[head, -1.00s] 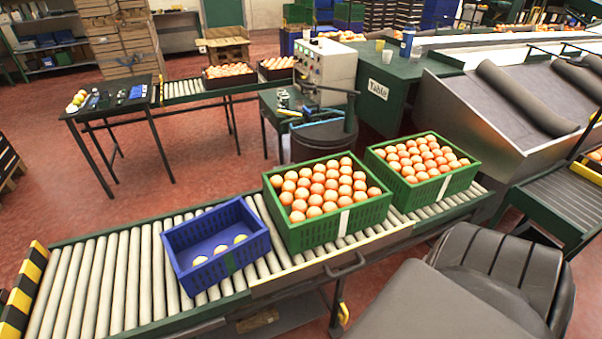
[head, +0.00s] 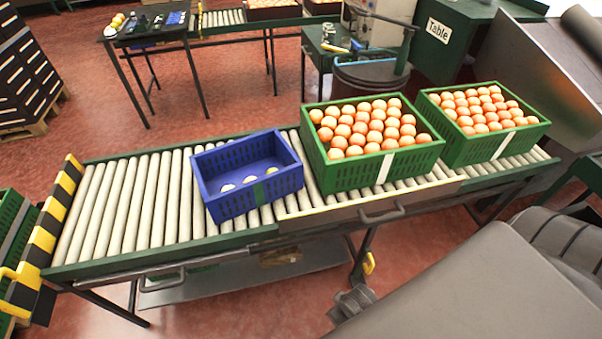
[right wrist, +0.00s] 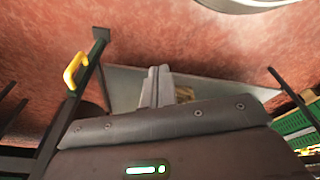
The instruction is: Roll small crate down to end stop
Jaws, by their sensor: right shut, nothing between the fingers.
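The small blue crate (head: 213,196) sits slightly skewed on the roller conveyor (head: 125,210), just left of a large green crate (head: 318,160). The end stop (head: 49,232), a yellow-and-black striped bar, stands across the conveyor's left end. Bare rollers lie between it and the blue crate. My right gripper (right wrist: 157,80) is shut and empty. In the head view it shows low in front of the conveyor (head: 350,298), clear of the crates. My left gripper is not in view.
A handle (head: 381,213) juts from the conveyor's front rail. Green crates (head: 14,225) stand beyond the end stop.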

